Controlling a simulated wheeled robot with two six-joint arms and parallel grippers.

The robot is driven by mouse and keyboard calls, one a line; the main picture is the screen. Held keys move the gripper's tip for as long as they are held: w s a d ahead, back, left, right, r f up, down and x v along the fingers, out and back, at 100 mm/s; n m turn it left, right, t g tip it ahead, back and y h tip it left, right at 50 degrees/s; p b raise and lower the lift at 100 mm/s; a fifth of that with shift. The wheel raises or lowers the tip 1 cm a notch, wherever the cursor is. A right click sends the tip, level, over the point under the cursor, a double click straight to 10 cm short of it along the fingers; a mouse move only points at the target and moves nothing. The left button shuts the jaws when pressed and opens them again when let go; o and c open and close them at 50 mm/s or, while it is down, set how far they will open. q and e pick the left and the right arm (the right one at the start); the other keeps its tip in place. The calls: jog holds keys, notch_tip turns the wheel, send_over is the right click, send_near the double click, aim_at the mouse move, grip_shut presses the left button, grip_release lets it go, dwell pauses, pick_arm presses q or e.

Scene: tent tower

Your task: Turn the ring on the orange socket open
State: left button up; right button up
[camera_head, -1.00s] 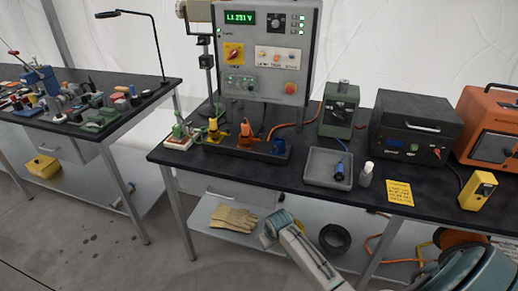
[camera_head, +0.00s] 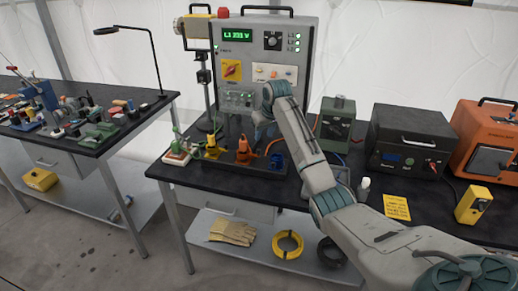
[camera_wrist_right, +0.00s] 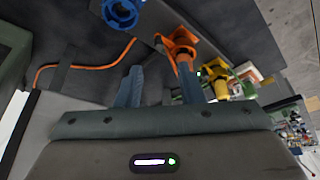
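The orange socket (camera_head: 243,153) stands on the dark strip on the bench, between the yellow socket (camera_head: 212,149) and the blue socket (camera_head: 277,156). In the right wrist view the orange socket (camera_wrist_right: 180,47) is just beyond my fingers, with the blue socket (camera_wrist_right: 122,12) and yellow socket (camera_wrist_right: 222,84) to either side. My right gripper (camera_wrist_right: 160,88) is open, with a clear gap between its two fingers. One finger overlaps the lower part of the orange socket in that view; I cannot tell whether they touch. I cannot make out the ring's position. My left gripper is not in view.
The control panel (camera_head: 286,38) stands behind the sockets. A green box (camera_head: 336,120), a black unit (camera_head: 408,140) and an orange case (camera_head: 486,145) stand to the right. An orange cable (camera_wrist_right: 85,63) lies on the bench.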

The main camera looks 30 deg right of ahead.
aim_at(259, 150)
jog(key=x, duration=0.3)
jog(key=p+x, duration=0.1)
jog(key=x, duration=0.3)
jog(key=p+x, duration=0.1)
jog(key=x, duration=0.2)
jog(key=shift+w+d, duration=0.15)
jog(key=shift+w, duration=0.2)
grip_shut()
